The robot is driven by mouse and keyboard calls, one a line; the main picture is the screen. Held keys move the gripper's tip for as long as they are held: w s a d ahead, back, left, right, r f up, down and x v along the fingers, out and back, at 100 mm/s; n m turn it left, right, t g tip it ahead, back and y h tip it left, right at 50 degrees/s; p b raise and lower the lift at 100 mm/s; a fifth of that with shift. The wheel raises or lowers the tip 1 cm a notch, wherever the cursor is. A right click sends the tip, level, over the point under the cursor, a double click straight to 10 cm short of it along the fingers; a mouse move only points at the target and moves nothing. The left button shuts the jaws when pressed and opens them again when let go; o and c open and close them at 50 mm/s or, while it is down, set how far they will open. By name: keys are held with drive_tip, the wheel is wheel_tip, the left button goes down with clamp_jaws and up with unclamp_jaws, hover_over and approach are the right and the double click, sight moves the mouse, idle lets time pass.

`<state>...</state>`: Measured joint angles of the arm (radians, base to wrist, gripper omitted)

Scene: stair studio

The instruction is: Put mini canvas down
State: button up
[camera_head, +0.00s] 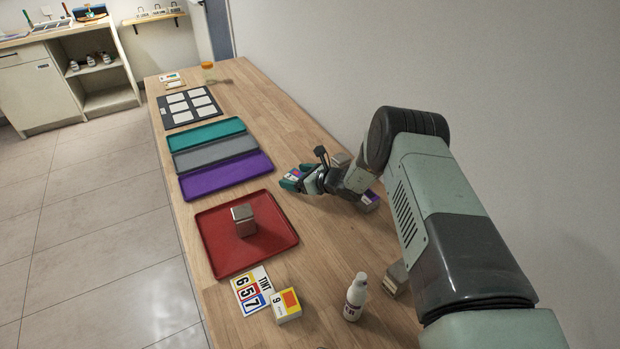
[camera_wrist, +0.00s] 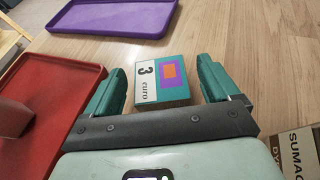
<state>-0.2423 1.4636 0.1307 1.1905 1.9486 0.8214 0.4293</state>
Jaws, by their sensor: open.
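The mini canvas (camera_wrist: 162,80) is a small block with teal sides. The fingers are open, with a gap visible on each side of the block. In the head view my gripper (camera_head: 295,181) is low over the table, to the right of the purple tray (camera_head: 228,176), and largely covers the canvas there.
A red tray (camera_head: 278,229) holding a metallic block (camera_head: 244,221) is near. Grey (camera_head: 215,152) and teal (camera_head: 207,133) trays lie beyond the purple one. A yellow block (camera_head: 287,305), number card (camera_head: 252,289) and white bottle (camera_head: 355,297) stand in front. A "SUMAC" box (camera_wrist: 298,150) sits right of my gripper.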

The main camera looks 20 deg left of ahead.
drive_tip(key=v, duration=1.1)
drive_tip(key=shift+r, duration=0.1)
drive_tip(key=s+d+r+n+g+h, duration=0.15)
drive_tip(key=s+r+n, duration=0.3)
drive_tip(key=r, duration=0.55)
drive_tip(key=s+d+r+n+g+h, duration=0.15)
drive_tip(key=s+r+n, duration=0.3)
drive_tip(key=r, duration=0.45)
drive_tip(key=s+d+r+n+g, duration=0.1)
drive_tip(key=s+d+r+n, duration=0.3)
drive_tip(key=r, duration=0.6)
drive_tip(key=s+d+r+n+t+h, duration=0.2)
drive_tip(key=s+d+r+n+h, duration=0.2)
drive_tip(key=s+d, duration=0.5)
drive_tip(key=s+d+r+n+t+h, duration=0.2)
drive_tip(key=s+d+r+n+h, duration=0.3)
drive_tip(key=s+d, duration=0.4)
drive_tip(key=s+r, duration=0.1)
drive_tip(key=s, duration=0.4)
drive_tip(key=shift+n+t+h, duration=0.3)
drive_tip(key=shift+n, duration=0.1)
drive_tip(key=shift+w+r, duration=0.1)
